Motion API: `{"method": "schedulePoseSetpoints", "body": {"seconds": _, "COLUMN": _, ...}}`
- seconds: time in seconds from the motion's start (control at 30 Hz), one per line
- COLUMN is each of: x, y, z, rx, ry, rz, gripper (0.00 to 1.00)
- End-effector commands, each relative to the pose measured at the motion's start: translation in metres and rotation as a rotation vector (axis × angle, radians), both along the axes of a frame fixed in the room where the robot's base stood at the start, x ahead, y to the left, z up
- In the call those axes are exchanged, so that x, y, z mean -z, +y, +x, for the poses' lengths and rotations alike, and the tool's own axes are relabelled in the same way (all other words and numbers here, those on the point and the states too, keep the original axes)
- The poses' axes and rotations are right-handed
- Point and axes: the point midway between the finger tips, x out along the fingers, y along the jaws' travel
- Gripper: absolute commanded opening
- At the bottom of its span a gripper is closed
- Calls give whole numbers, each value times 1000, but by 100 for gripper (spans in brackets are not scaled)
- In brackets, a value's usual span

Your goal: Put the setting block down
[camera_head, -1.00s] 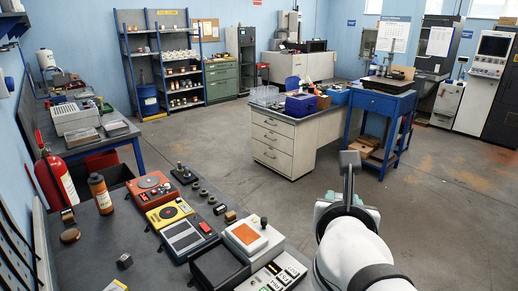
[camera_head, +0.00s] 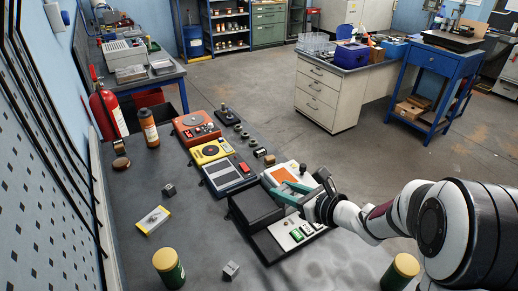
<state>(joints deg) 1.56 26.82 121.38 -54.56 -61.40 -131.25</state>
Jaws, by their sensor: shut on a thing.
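My gripper (camera_head: 292,193) reaches in from the right, over the black open tray and the panel with the orange top. Its teal fingers are shut and point left. The setting block between them is mostly hidden at this angle, and I cannot make out its outline. I cannot tell whether the fingers or the block touch the tray below. Two small grey cubes lie loose on the dark bench (camera_head: 135,265): one (camera_head: 168,190) on the left and one (camera_head: 230,270) near the front.
The black tray (camera_head: 245,212) and a panel with green displays (camera_head: 300,236) are close under my gripper. Yellow-lidded jars stand at front left (camera_head: 168,268) and front right (camera_head: 400,272). A yellow-edged card (camera_head: 153,220) lies left. Bare bench lies between card and tray.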

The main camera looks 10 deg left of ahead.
Motion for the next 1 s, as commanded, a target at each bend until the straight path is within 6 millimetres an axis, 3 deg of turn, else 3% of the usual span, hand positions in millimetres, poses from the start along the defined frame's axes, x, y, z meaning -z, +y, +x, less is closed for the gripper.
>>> {"method": "schedulePoseSetpoints", "body": {"seconds": 0.03, "x": 20, "y": 22, "z": -2, "rx": -68, "ry": 5, "rz": 2, "gripper": 0}}
{"method": "schedulePoseSetpoints", "body": {"seconds": 0.1, "x": 42, "y": 47, "z": -7, "rx": -150, "ry": 1, "rz": 5, "gripper": 0}}
{"method": "schedulePoseSetpoints", "body": {"seconds": 0.2, "x": 63, "y": 69, "z": -13, "rx": -222, "ry": -2, "rz": 6, "gripper": 0}}
{"method": "schedulePoseSetpoints", "body": {"seconds": 0.37, "x": 82, "y": 94, "z": -21, "rx": -266, "ry": -3, "rz": 9, "gripper": 0}}
{"method": "schedulePoseSetpoints", "body": {"seconds": 0.6, "x": 125, "y": 164, "z": -32, "rx": -267, "ry": -2, "rz": 8, "gripper": 0}}
{"method": "schedulePoseSetpoints", "body": {"seconds": 0.7, "x": 138, "y": 185, "z": -35, "rx": -265, "ry": -2, "rz": 7, "gripper": 0}}
{"method": "schedulePoseSetpoints", "body": {"seconds": 0.83, "x": 150, "y": 196, "z": -36, "rx": -262, "ry": -2, "rz": 7, "gripper": 0}}
{"method": "schedulePoseSetpoints", "body": {"seconds": 1.0, "x": 181, "y": 196, "z": -36, "rx": -260, "ry": -3, "rz": 7, "gripper": 0}}
